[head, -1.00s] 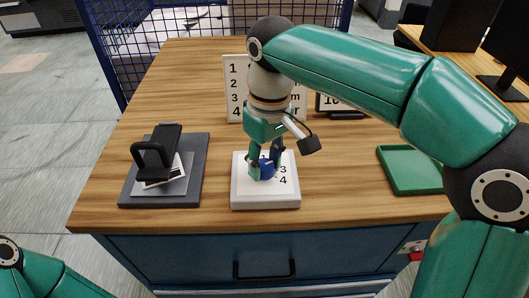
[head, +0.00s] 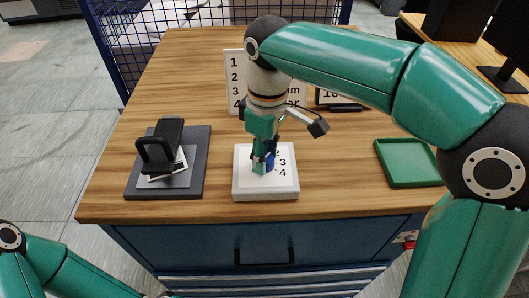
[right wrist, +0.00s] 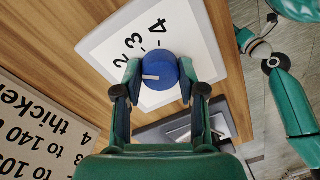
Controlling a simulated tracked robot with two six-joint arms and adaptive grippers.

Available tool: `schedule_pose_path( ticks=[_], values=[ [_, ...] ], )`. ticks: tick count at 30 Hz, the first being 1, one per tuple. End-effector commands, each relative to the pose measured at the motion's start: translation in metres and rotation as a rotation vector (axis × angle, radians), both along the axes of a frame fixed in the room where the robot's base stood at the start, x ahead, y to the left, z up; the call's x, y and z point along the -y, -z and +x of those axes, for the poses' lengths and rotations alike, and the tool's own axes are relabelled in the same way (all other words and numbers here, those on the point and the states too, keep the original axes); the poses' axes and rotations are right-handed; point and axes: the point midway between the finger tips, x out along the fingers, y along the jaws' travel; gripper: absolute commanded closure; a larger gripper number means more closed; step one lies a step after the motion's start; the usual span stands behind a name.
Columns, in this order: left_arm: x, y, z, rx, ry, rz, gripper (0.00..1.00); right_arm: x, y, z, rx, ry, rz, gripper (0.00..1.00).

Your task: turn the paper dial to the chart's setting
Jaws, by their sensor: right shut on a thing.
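The paper dial is a blue knob (right wrist: 162,72) with a white pointer line, on a white block (head: 265,193) numbered 2, 3 and 4; any other number is hidden. My right gripper (head: 263,163) is shut on the knob, one finger on each side in the right wrist view (right wrist: 160,88). There the pointer line aims left, close to the 2 and slightly below it. The white chart (head: 234,80) stands behind, mostly covered by my right arm; part of its text shows in the right wrist view (right wrist: 40,130).
A dark grey plate (head: 195,185) with a black-handled device (head: 160,150) lies left of the block. A green tray (head: 408,181) lies to the right. A small black-framed display (head: 340,99) stands behind. Wood is bare around the block.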

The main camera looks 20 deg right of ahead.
Motion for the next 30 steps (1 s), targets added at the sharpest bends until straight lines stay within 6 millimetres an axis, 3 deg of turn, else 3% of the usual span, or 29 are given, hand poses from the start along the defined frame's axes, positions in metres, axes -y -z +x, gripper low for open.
schedule_pose_path(
  ticks=[4,5,9,22,30],
  values=[
    [0.000,0.000,0.000,0.000,0.000,0.000,1.00,0.001,-0.001,0.001,0.008,0.002,0.001,0.95],
    [0.000,0.000,0.000,0.000,0.000,0.000,1.00,0.001,-0.001,0.001,0.008,0.002,0.001,0.57],
    [0.000,0.000,0.000,0.000,0.000,0.000,1.00,0.001,-0.001,0.001,0.006,0.002,0.000,0.35],
    [0.000,-0.001,0.000,0.000,0.000,0.000,1.00,0.000,-0.007,0.001,0.003,0.002,0.000,0.35],
    [0.000,-0.001,0.000,0.000,0.000,0.000,1.00,0.002,-0.048,0.004,0.008,0.003,0.002,0.35]
  ],
)
